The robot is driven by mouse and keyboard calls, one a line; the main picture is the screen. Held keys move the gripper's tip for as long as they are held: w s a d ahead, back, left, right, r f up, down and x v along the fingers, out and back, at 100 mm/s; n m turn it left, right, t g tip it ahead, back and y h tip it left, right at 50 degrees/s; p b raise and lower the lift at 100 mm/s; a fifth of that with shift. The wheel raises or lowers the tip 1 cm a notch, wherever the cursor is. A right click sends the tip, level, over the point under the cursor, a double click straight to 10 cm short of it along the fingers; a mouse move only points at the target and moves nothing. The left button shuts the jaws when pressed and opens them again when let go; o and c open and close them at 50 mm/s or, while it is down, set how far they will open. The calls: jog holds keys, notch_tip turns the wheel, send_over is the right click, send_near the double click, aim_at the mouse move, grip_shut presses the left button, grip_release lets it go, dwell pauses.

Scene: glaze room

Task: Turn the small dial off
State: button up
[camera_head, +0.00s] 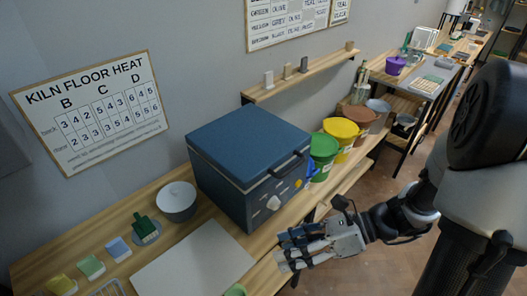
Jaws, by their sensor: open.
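A dark blue kiln-like box (238,190) with a lid and a front handle stands on the wooden bench in the middle of the view. Its front face carries a pale knob (273,203) low on the left and a small yellow round part (298,184) further right. I cannot tell their settings, nor which is the small dial. My gripper (284,250) is open and empty, in front of the bench edge and below the pale knob in the picture, apart from the box.
Green, yellow and brown buckets (342,132) stand right of the box. A white board (195,262), a grey bowl (176,200) and coloured sponge-like blocks (90,266) lie to the left. A wall shelf (300,75) hangs behind. The floor (375,265) beside my arm is clear.

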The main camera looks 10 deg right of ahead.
jog(key=w+d+f+m+t+y, duration=0.1)
jog(key=w+d+f+m+t, duration=0.55)
jog(key=m, duration=0.65)
jog(key=m+t+h+b, duration=0.1)
jog(key=m+t+h, duration=0.2)
jog(key=m+t, duration=0.5)
send_near(278, 206)
jog(key=shift+m+g, duration=0.3)
jog(key=shift+g, duration=0.35)
jog(key=b+x, duration=0.1)
jog(key=x, duration=0.2)
jog(key=b+x, duration=0.1)
jog(key=x, duration=0.2)
jog(key=b+x, duration=0.1)
jog(key=x, duration=0.2)
jog(key=shift+w+r, duration=0.2)
jog(key=shift+r, duration=0.15)
jog(key=shift+c, duration=0.5)
jog(key=shift+s+d, duration=0.1)
jog(key=c, duration=1)
